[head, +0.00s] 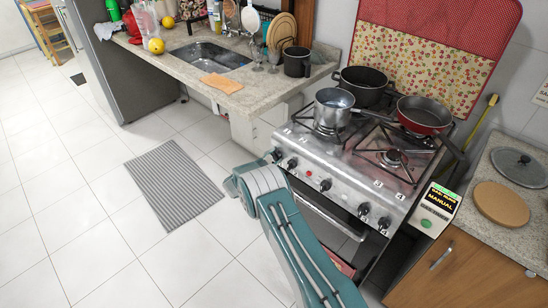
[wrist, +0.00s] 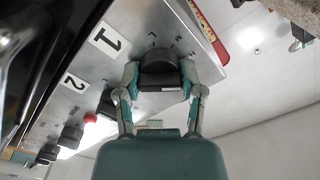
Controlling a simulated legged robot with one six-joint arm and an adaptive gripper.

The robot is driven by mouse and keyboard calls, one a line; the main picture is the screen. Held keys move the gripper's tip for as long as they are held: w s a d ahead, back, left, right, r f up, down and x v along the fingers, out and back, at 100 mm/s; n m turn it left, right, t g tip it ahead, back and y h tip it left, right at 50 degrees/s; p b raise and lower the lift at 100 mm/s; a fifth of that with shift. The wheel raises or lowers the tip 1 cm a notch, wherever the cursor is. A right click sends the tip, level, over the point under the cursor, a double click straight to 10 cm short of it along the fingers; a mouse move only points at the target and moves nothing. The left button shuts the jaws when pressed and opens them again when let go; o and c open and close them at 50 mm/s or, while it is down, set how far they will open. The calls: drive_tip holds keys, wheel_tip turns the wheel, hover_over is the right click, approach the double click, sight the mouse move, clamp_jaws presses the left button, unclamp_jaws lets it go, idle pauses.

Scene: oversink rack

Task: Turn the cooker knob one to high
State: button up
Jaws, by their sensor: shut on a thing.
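The cooker (head: 330,175) is a steel stove with a row of black knobs along its front panel. Knob one (wrist: 160,70) is a black round knob beside the label "1" in the wrist view. My gripper (wrist: 160,82) has its two fingers on either side of this knob and is shut on it. The knob's pointer is hard to read. In the head view my gripper (head: 268,158) is at the left end of the panel, and my own arm hides part of the cooker front.
A knob (wrist: 107,103) labelled "2" and a red button (wrist: 90,117) are close by. Pots (head: 333,107) and a red pan (head: 424,115) stand on the burners. The sink counter (head: 245,100) is to the left. The tiled floor around the striped mat (head: 174,185) is open.

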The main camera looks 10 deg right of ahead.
drive_tip(key=shift+f+n, duration=0.15)
drive_tip(key=shift+n, duration=0.8)
drive_tip(key=shift+f+n, duration=0.1)
drive_tip(key=shift+n, duration=0.85)
drive_tip(key=o, duration=1.2)
drive_tip(key=shift+a, duration=0.1)
drive_tip(key=shift+c, duration=0.2)
drive_tip(key=shift+r, duration=0.1)
drive_tip(key=shift+r, duration=0.1)
drive_tip(key=v, duration=1.2)
drive_tip(key=shift+w, duration=0.1)
